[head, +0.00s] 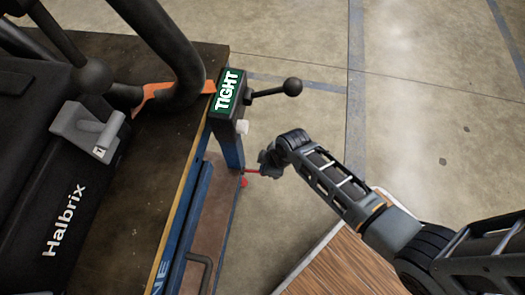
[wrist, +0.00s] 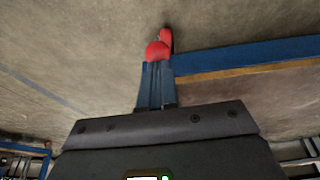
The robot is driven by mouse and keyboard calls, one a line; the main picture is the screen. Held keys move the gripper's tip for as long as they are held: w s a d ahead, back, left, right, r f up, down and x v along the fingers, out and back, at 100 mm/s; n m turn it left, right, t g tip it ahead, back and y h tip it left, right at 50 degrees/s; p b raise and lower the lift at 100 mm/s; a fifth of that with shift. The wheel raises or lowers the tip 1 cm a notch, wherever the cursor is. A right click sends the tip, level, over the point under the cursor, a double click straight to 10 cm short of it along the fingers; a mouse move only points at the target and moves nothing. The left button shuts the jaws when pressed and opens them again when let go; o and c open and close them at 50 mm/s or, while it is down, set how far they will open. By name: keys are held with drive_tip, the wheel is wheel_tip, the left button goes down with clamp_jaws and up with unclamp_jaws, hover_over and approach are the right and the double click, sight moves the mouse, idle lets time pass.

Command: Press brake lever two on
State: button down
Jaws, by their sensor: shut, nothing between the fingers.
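A small red part (head: 243,183), which looks like a brake lever, shows low by the near corner post of the blue-framed cart (head: 195,215). My gripper (head: 264,170) is just right of that post, pointing left, with a thin red piece at its tip. In the wrist view, my shut fingers (wrist: 156,85) point up the picture. A rounded red piece (wrist: 157,50) with a dark edge shows right at their tips. I cannot tell whether they touch the lever. No lever number is readable.
A green "TIGHT" sign (head: 227,93) and a black ball-ended handle (head: 290,87) sit atop the post. A black "Halbrix" machine (head: 65,220) stands on the cart. A wooden surface (head: 345,265) is below my arm. Concrete floor (head: 430,110) is clear at right.

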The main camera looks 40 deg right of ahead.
drive_tip(key=shift+s+d+f, duration=0.15)
drive_tip(key=shift+s+f, duration=0.15)
drive_tip(key=shift+f, duration=0.1)
drive_tip(key=shift+s+d+f+b, duration=0.15)
drive_tip(key=shift+s+f, duration=0.05)
drive_tip(key=shift+f, duration=0.35)
drive_tip(key=shift+s+d+f+b, duration=0.2)
drive_tip(key=shift+s+f, duration=0.05)
drive_tip(key=shift+f, duration=0.3)
drive_tip(key=shift+s+d+f+b, duration=0.15)
drive_tip(key=shift+s+f, duration=0.05)
drive_tip(key=shift+f, duration=0.45)
drive_tip(key=shift+s, duration=0.1)
